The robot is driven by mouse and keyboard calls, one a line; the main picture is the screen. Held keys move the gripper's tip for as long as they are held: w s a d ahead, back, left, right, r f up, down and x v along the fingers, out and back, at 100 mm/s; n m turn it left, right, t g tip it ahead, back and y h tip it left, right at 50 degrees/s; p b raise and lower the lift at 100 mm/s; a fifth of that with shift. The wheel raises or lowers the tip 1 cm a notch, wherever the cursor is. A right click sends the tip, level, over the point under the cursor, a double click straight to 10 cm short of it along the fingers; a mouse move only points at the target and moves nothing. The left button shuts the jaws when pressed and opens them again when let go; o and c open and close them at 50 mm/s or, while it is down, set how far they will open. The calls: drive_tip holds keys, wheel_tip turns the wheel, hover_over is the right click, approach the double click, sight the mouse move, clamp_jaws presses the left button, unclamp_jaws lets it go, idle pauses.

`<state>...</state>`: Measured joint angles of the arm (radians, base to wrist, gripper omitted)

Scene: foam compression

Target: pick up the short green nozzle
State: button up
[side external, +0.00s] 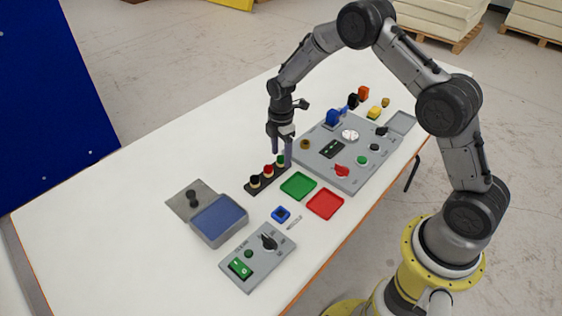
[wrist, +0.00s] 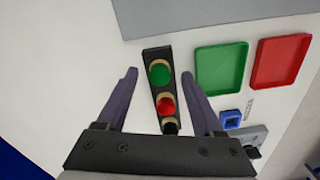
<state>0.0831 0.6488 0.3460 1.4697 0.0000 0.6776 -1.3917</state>
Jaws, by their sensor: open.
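The short green nozzle (wrist: 159,73) stands at one end of a narrow black rack (wrist: 155,52), with a tan ring around its base. It also shows in the side external view (side external: 281,161), partly hidden by a finger. My gripper (side external: 281,156) is open with its fingers pointing down around the green nozzle. In the wrist view the open fingertips (wrist: 159,76) lie on either side of the nozzle, with a gap on both sides. I cannot tell exactly how far down the fingers reach.
A red nozzle (wrist: 166,105) and a black one (wrist: 170,127) stand in the same rack. A green tray (side external: 298,186) and a red tray (side external: 325,204) lie beside it. A grey panel (side external: 318,164) with raised parts sits behind.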

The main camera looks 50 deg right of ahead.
drive_tip(key=shift+f, duration=0.4)
clamp_jaws()
drive_tip(key=shift+r, duration=0.1)
